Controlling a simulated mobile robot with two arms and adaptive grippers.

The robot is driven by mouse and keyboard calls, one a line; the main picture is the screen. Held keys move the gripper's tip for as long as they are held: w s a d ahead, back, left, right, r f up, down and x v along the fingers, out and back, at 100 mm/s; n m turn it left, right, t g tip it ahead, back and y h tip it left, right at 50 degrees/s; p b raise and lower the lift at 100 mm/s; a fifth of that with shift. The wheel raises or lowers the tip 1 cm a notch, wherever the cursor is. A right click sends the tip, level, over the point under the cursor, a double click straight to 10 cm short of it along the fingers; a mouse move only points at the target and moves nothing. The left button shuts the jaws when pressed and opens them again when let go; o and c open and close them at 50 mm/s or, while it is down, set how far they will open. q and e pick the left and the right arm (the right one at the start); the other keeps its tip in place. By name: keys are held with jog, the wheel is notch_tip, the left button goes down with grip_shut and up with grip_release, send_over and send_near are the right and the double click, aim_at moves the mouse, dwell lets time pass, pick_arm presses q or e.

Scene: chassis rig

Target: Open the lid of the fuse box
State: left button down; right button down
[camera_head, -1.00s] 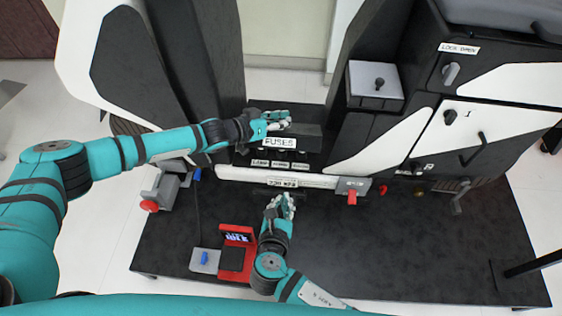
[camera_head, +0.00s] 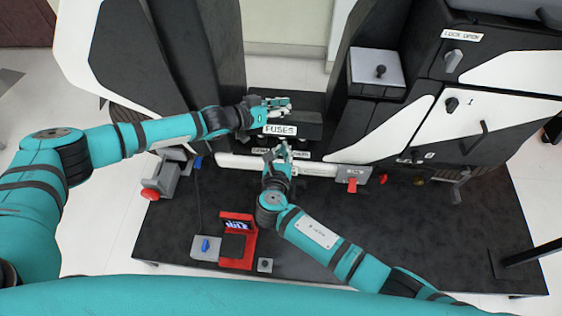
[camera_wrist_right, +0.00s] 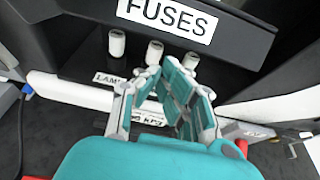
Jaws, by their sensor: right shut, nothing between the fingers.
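The fuse box (camera_head: 311,131) is a dark box with a white FUSES label (camera_head: 280,130) on its front, at the middle of the head view. It fills the top of the right wrist view (camera_wrist_right: 245,42). Its lid edge is hard to tell apart from the body. My left gripper (camera_head: 280,103) is at the box's top left, just behind the label; whether its fingers are open is unclear. My right gripper (camera_head: 282,150) is in front of and below the label. In the right wrist view, its fingers (camera_wrist_right: 172,85) are shut and empty, just below the box front.
Several pale-topped knobs (camera_wrist_right: 117,43) stand under the box, close to my right fingers, with small labels in front. A white bar (camera_head: 240,164) runs below them. A red device (camera_head: 238,240) stands on the dark platform (camera_head: 400,250). A red knob (camera_head: 352,185) is to the right.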

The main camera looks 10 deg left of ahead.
pick_arm(q)
jog(key=shift+w+a+r, duration=0.25)
jog(key=shift+w+a, duration=0.05)
jog(key=shift+a, duration=0.1)
pick_arm(e)
jog(key=shift+w+r, duration=0.15)
jog(key=shift+r, duration=0.1)
pick_arm(q)
jog(key=shift+f, duration=0.1)
pick_arm(e)
jog(key=shift+w+r, duration=0.35)
jog(key=shift+r, duration=0.5)
pick_arm(q)
jog(key=c, duration=1.3)
grip_release()
jog(key=shift+s+a, duration=0.2)
jog(key=shift+s, duration=0.2)
jog(key=shift+o, duration=0.4)
jog(key=shift+d+f, duration=0.1)
pick_arm(e)
jog(key=shift+s+a+r, duration=0.2)
jog(key=shift+a, duration=0.05)
pick_arm(q)
jog(key=shift+s+f, duration=0.1)
jog(key=shift+s, duration=0.1)
